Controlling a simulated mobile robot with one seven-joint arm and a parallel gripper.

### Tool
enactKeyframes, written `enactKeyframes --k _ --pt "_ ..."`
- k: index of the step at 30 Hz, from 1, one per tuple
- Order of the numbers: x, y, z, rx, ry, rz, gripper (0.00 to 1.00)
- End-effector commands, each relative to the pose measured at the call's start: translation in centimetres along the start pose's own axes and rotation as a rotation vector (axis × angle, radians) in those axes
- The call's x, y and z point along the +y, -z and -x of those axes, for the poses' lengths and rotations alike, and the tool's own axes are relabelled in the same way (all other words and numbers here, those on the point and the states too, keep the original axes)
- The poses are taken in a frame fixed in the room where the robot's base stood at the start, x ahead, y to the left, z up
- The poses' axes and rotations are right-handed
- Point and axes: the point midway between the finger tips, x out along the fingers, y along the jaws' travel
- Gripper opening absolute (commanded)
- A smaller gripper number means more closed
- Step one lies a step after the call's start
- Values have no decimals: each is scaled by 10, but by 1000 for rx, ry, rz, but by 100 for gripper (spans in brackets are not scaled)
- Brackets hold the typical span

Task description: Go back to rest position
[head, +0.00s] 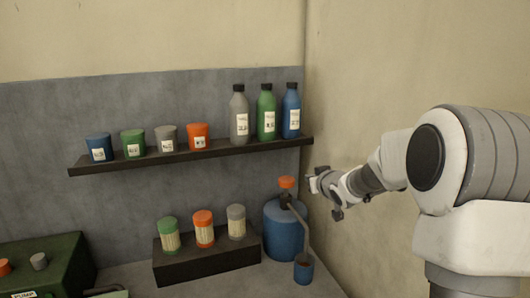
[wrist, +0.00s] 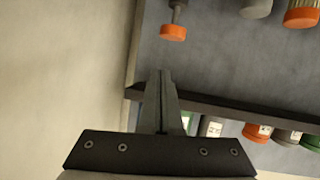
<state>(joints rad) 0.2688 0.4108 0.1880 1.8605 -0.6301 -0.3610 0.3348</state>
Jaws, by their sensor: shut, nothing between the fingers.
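My gripper (head: 313,183) is in the middle right of the head view, in the air near the wall corner, just right of and about level with the orange pump knob (head: 286,182) of the blue jug (head: 284,232). In the wrist view, my gripper (wrist: 162,75) has its two dark fingers together with nothing between them. That view also shows an orange knob (wrist: 173,33) beyond the fingertips, apart from them.
A dark wall shelf (head: 190,155) holds cups and bottles left of my gripper. Below are a dark stand (head: 205,264) with three jars, a small blue cup (head: 304,270) under the spout, and a green box (head: 45,265). A bare wall (head: 400,70) rises at right.

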Motion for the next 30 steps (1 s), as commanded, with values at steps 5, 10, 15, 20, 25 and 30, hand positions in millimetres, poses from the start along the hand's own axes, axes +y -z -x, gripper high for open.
enactKeyframes --k 5,10,15,20,25,30 --pt "0 12 65 -112 -103 16 0" --pt "-5 7 131 -226 -177 2 0" --pt "-16 -10 199 -342 -221 -32 0" --pt "-33 -37 263 -450 -228 -80 0" --pt "-59 -72 327 -562 -195 -135 0" --pt "-84 -107 375 -654 -136 -178 0"
